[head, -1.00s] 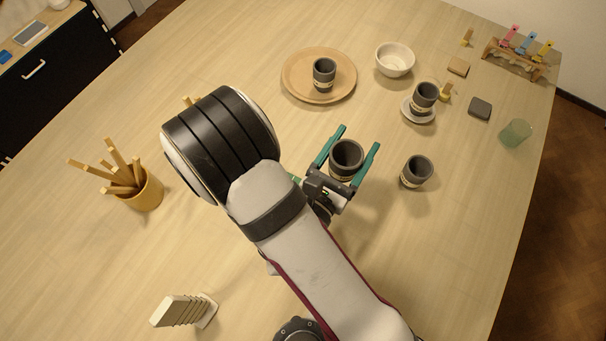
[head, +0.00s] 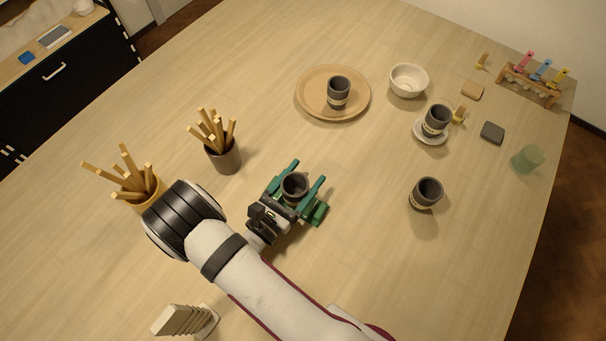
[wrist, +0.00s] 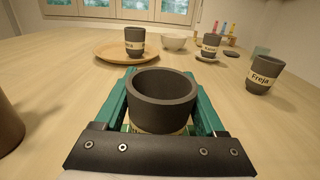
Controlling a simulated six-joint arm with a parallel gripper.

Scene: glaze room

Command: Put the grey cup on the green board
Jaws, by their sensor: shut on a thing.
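My gripper (head: 307,172), with teal fingers, is shut on a dark grey cup (head: 294,188), which is upright between them. In the wrist view the same cup (wrist: 160,95) fills the space between the fingers, and a light label band shows low on it. The green board (head: 318,213) is under the gripper and the cup, mostly hidden by them. A green patch also shows below the cup in the wrist view. I cannot tell whether the cup's base touches the board.
Other grey cups stand on a round wooden tray (head: 360,104), on a saucer (head: 420,133) and on the bare table (head: 426,192); the last reads "Freja". Two pots of wooden sticks, a brown one (head: 226,160) and a yellow one (head: 150,190), stand left. A white bowl (head: 408,82) is behind.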

